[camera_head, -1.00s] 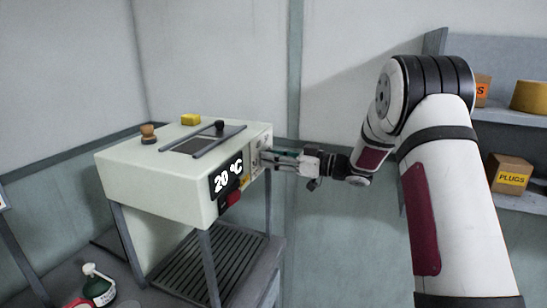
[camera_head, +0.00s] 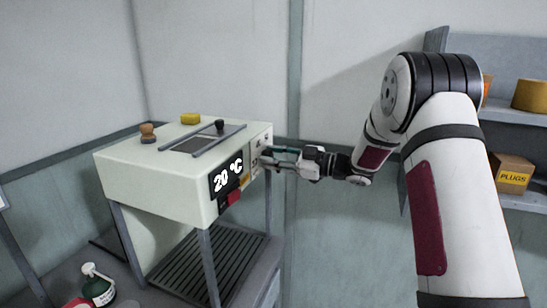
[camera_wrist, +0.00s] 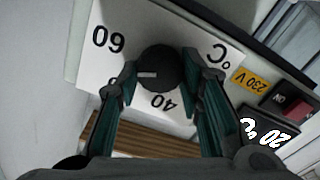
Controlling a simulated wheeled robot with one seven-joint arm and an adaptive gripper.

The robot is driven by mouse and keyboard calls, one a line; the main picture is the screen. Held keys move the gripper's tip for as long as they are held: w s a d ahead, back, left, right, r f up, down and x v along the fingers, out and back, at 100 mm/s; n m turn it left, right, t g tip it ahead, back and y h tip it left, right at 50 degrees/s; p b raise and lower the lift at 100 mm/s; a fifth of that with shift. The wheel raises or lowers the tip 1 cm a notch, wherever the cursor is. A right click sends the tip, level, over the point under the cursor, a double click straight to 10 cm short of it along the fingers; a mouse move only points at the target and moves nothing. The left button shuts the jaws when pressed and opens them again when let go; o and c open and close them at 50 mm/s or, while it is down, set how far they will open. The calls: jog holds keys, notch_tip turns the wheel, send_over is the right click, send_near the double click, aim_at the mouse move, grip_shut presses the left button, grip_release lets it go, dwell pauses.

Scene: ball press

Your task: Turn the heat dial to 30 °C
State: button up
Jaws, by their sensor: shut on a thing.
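The heat dial (camera_wrist: 160,69) is a round black knob with a pale pointer line, on a white plate (camera_wrist: 100,75) marked 60, 40 and °C in the wrist view. My gripper (camera_wrist: 160,82) has its two teal-lined fingers on either side of the dial and is shut on it. In the head view my gripper (camera_head: 270,157) reaches the right face of the cream press (camera_head: 150,172); the dial is hidden there. The display (camera_head: 226,178) reads 20 °C, and it also shows in the wrist view (camera_wrist: 264,132). Part of the plate's scale is hidden by my fingers.
A red switch (camera_head: 231,198) sits below the display. A yellow 230 V label (camera_wrist: 250,79) is beside the dial plate. A green bottle (camera_head: 99,287) stands at lower left.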

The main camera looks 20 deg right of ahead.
jog(key=n+b, duration=1)
jog(key=f+n+b, duration=0.1)
jog(key=n+b, duration=0.9)
jog(key=b, duration=0.1)
jog(key=n+b, duration=1)
jog(key=b, duration=0.1)
jog(key=shift+f, duration=0.2)
jog(key=shift+r+n+b, duration=0.1)
jog(key=shift+n+b, duration=0.3)
jog(key=shift+b, duration=0.1)
jog(key=o, duration=1.2)
jog(key=shift+c, duration=0.2)
jog(key=shift+r, duration=0.1)
